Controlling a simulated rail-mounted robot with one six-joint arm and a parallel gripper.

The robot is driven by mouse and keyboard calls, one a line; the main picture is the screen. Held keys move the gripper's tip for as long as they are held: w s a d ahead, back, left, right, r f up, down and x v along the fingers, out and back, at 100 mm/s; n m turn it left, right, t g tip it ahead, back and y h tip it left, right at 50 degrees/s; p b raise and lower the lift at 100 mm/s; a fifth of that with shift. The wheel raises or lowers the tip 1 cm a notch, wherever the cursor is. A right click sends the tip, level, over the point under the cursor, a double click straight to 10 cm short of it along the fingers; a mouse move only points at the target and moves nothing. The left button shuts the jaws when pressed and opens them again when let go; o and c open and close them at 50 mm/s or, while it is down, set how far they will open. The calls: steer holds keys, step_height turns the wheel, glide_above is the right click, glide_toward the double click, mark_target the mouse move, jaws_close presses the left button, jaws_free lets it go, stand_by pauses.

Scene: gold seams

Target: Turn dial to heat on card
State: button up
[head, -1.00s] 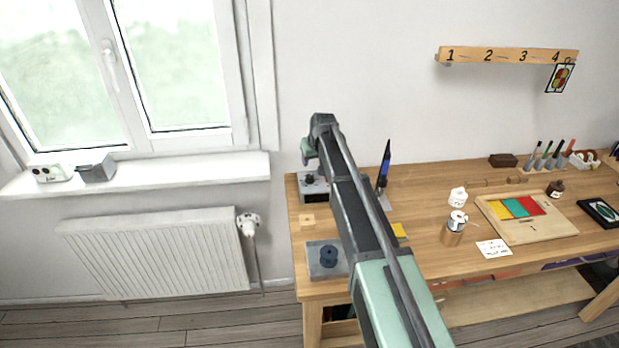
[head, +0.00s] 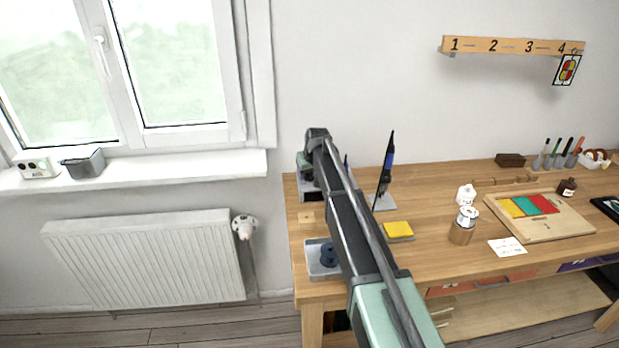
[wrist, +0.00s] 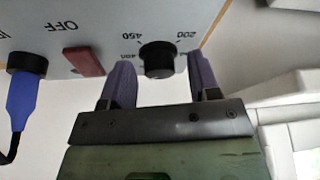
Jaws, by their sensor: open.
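The black dial (wrist: 157,59) is on the pale front panel of a grey station (wrist: 105,22), with 200, 450 and 400 printed near it, upside down in the wrist view. My gripper (wrist: 161,74) is open, with its purple fingers on either side of the dial and visible gaps. I cannot tell whether either finger touches it. In the head view the station (head: 311,196) is at the table's back left, mostly hidden by my arm. A white card (head: 507,247) lies near the table's front edge; its writing is too small to read.
A red switch (wrist: 84,62) by OFF and a blue plug (wrist: 21,98) with a cable are beside the dial. A blue-black iron (head: 387,165) stands right of my arm. A yellow sponge (head: 398,230) and a tray with a spool (head: 316,268) are near the front.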

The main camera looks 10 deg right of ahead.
steer(key=c, duration=0.9)
steer(key=m, duration=0.2)
steer(key=m+h, duration=0.1)
steer(key=m, duration=0.1)
steer(key=shift+a+h, duration=0.1)
steer(key=shift+h, duration=0.2)
steer(key=shift+m+g+h, duration=0.4)
steer(key=shift+m+h, duration=0.2)
steer(key=shift+m, duration=1.2)
steer(key=o, duration=0.9)
